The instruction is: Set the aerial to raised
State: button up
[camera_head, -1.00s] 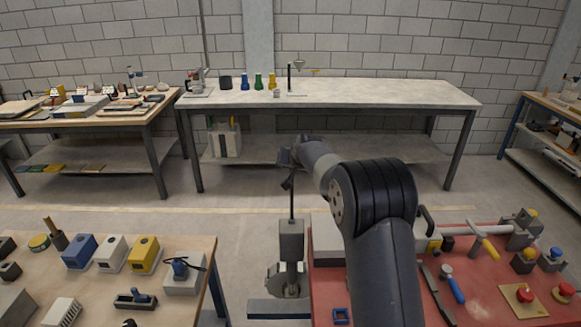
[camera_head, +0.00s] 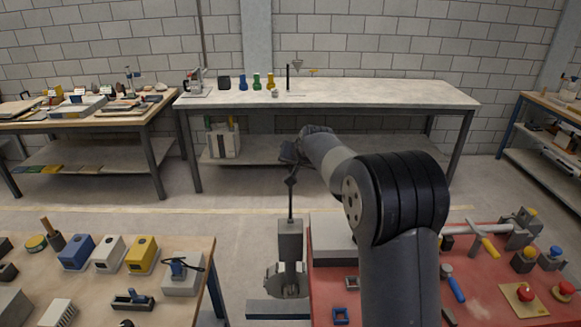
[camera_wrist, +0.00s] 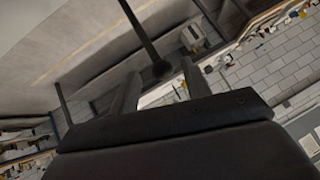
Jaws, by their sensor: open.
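The aerial (camera_head: 291,203) is a thin dark rod standing upright on a grey box-shaped unit (camera_head: 290,240), just left of the red table. In the wrist view the aerial (camera_wrist: 139,29) runs in from the top edge and ends in a dark ball (camera_wrist: 160,68). My gripper (camera_head: 291,174) is at the top of the rod in the head view; its fingers are small and partly merged with the rod there. In the wrist view my gripper (camera_wrist: 163,86) is open, with the ball showing between its two fingers. I cannot tell whether either finger touches it.
The red table (camera_head: 480,300) on the right holds tools and buttons, partly behind my arm. A wooden table (camera_head: 200,250) at left carries coloured blocks. A long grey bench (camera_head: 390,93) stands at the back wall. Open floor (camera_head: 120,210) lies between.

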aim_at(289, 166)
jog(key=shift+v, duration=2.6)
jog(key=shift+f, duration=0.1)
jog(key=x, duration=1)
jog(key=shift+w+f+p, duration=0.1)
jog(key=shift+w+p, duration=0.15)
jog(key=shift+p, duration=0.15)
jog(key=shift+s, duration=0.1)
